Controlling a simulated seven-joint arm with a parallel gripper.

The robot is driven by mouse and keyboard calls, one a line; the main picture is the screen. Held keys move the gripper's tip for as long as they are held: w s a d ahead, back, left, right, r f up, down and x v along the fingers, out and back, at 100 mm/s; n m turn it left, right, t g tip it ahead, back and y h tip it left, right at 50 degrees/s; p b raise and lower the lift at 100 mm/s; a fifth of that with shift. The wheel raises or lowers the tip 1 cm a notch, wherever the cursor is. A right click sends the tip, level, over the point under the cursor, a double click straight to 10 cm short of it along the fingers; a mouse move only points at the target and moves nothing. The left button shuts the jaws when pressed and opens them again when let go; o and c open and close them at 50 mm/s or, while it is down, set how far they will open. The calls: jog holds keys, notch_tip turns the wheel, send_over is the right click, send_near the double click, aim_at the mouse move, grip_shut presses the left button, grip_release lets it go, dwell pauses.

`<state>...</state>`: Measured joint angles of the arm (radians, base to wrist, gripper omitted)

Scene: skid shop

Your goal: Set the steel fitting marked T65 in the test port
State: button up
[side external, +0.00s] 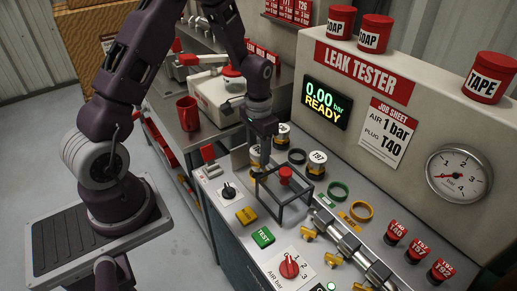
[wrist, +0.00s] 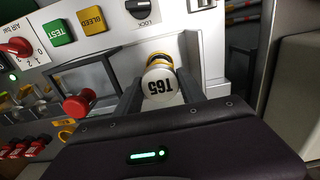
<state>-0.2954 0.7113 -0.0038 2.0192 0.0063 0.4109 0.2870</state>
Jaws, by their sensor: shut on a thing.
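The steel fitting marked T65 (wrist: 161,84) has a white top face with black lettering and a yellow band. In the wrist view it sits between the two fingers of my gripper (wrist: 162,98), which is shut on it. In the side view my gripper (side external: 262,143) is over the left part of the tester's bench top, and the fitting (side external: 256,158) shows partly below it. I cannot tell whether the fitting touches the bench. A dark open-frame guard (side external: 270,199) with a red knob (side external: 285,174) stands just to the right. The test port is not clearly distinguishable.
A T97 fitting (side external: 317,158) and another white-topped fitting (side external: 282,130) stand close behind. Red plugs, including T40 (side external: 397,231), line the right. TEST (side external: 263,237) and BLEED (side external: 246,215) buttons are in front.

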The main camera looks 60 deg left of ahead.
jog(key=shift+f, duration=0.15)
jog(key=shift+f, duration=0.75)
jog(key=shift+f, duration=0.2)
dwell(0.4)
jog(key=shift+f, duration=0.4)
jog(key=shift+f, duration=0.25)
jog(key=shift+f, duration=0.15)
dwell(0.4)
jog(key=o, duration=1.2)
jog(key=shift+c, duration=0.2)
